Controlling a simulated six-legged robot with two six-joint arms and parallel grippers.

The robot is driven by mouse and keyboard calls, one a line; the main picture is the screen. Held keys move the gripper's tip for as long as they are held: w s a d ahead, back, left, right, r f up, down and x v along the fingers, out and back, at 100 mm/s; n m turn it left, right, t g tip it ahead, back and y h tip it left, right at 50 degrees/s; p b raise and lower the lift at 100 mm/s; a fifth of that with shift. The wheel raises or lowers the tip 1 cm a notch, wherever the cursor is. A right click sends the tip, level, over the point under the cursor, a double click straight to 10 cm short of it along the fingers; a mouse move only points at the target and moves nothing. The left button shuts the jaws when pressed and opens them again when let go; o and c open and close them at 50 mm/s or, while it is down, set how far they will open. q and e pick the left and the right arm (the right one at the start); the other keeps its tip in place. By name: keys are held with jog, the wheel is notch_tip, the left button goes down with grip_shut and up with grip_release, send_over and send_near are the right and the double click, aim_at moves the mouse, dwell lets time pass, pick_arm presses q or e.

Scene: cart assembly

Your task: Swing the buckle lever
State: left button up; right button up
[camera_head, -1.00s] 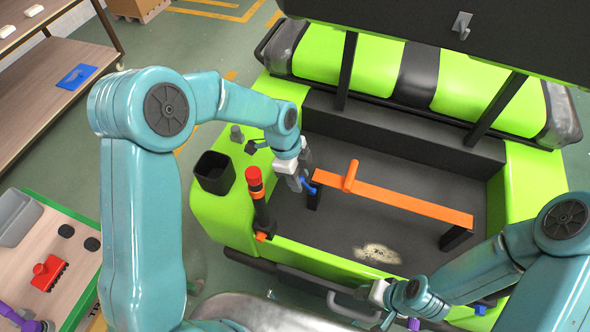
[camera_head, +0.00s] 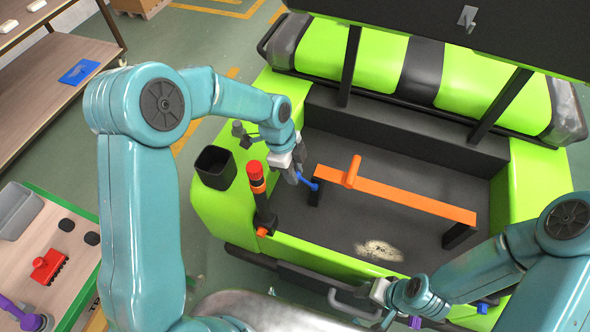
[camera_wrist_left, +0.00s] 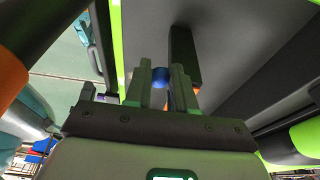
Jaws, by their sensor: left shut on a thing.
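A long orange strap (camera_head: 400,201) spans two black posts in the dark cargo bed, with an orange handle (camera_head: 352,172) standing up near its left end. A small blue lever (camera_head: 307,181) sits at that left end by the black post. My left gripper (camera_head: 298,177) is shut on the lever's end. In the left wrist view the lever's blue tip (camera_wrist_left: 160,75) shows between the fingertips, with the post behind it. My right gripper (camera_head: 386,318) hangs low by the cart's front edge, far from the lever; its fingers are too unclear to read.
A black post with a red top (camera_head: 257,180) and a black bin (camera_head: 215,167) stand left of the lever, close to my left arm. Green seats (camera_head: 320,57) line the back. A dark panel (camera_head: 450,25) overhangs them.

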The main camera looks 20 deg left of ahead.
pick_arm(q)
jog(key=shift+f, duration=0.1)
jog(key=shift+a+f+b, duration=0.45)
jog(key=shift+a+b, duration=0.05)
jog(key=shift+b, duration=0.05)
jog(key=o, duration=0.9)
jog(key=b+v, duration=0.1)
jog(key=v, duration=1.5)
jog(key=shift+r, duration=0.25)
